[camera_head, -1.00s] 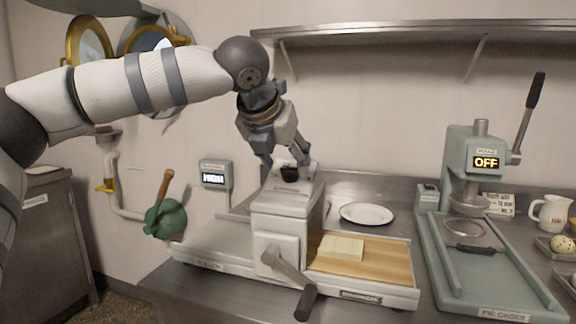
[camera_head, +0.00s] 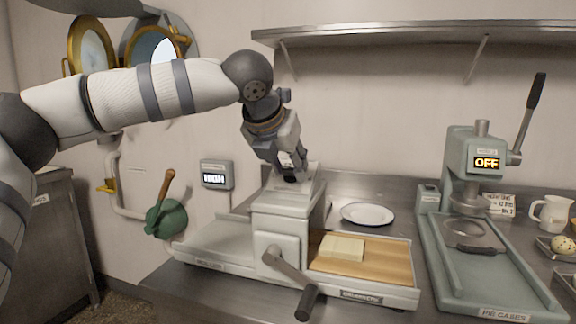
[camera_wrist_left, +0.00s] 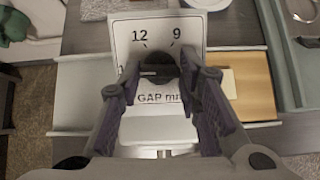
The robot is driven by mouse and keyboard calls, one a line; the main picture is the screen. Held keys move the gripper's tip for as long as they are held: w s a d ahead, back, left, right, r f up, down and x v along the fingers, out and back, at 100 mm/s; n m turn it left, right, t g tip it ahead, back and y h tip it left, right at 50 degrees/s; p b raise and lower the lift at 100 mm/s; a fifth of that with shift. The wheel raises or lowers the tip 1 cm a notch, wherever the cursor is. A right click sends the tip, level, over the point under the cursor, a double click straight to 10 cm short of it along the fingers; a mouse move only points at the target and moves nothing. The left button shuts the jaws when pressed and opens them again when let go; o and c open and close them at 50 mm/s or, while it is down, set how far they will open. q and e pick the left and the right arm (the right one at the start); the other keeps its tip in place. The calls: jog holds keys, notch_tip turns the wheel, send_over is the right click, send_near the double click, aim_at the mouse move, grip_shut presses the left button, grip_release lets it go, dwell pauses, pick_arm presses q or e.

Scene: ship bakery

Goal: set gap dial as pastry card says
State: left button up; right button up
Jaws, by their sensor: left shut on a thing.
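The gap dial is a dark round knob (camera_wrist_left: 160,66) on a white plate (camera_wrist_left: 125,50) marked "12", "9" and "GAP mm" in the left wrist view. The plate tops the pale sheeter (camera_head: 285,212) in the head view. My left gripper (camera_head: 290,178) points down and is shut on the knob; its fingers also show in the wrist view (camera_wrist_left: 163,84). The fingers hide part of the scale, and I cannot tell the exact setting. A small printed card (camera_head: 500,205) stands behind the green press; its text is too small to read surely. My right gripper is not in view.
A dough slab (camera_head: 342,247) lies on the sheeter's wooden board. The sheeter's crank (camera_head: 290,270) sticks out in front. A white plate (camera_head: 368,213) lies behind. The green press (camera_head: 475,165) reads "OFF"; a wall display (camera_head: 214,178) reads "HIGH". A shelf (camera_head: 420,33) runs above.

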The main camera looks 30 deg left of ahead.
pick_arm(q)
jog(key=m+h, duration=0.1)
jog(key=m, duration=0.4)
jog(key=shift+a+m, duration=0.15)
jog(key=shift+m, duration=0.25)
jog(key=m+h, duration=0.1)
jog(key=m, duration=0.2)
jog(key=m+g, duration=0.1)
jog(key=m, duration=0.2)
jog(key=shift+a+h, duration=0.1)
jog(key=shift+h, duration=0.3)
jog(key=o, duration=1.1)
jog(key=shift+o, duration=0.2)
jog(key=v, duration=1.2)
